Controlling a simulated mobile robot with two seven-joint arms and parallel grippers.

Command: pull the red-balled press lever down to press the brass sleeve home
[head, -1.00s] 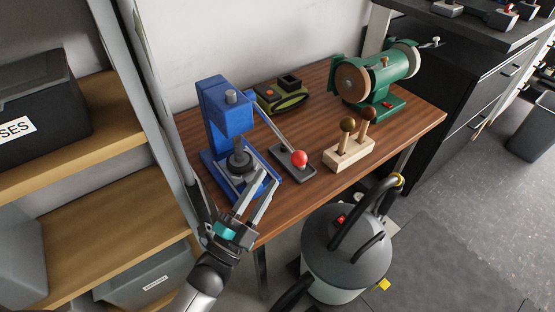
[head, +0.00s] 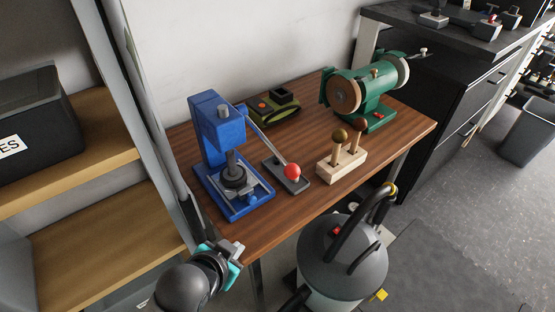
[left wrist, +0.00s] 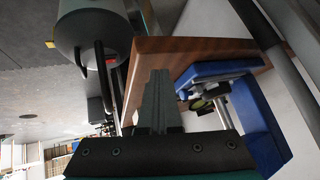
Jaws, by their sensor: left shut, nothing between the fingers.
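The blue arbor press (head: 217,125) stands at the left end of the wooden bench. Its lever (head: 267,138) slants down to the right from the press head and ends in a red ball (head: 292,171). In the picture the ball overlaps a dark grey plate. The ram meets a dark round piece (head: 234,177) on the press bed; I cannot make out the brass sleeve. My left gripper (head: 234,247) is by the bench's front left corner, below and apart from the press and ball. Its fingers show together and empty in the left wrist view (left wrist: 157,98). My right gripper is out of view.
A wooden block with upright ball-topped handles (head: 342,160) stands right of the red ball. Behind are a green-black device (head: 270,111) and a green bench grinder (head: 370,90). A grey vacuum (head: 342,250) stands before the bench; shelving (head: 70,220) is at left.

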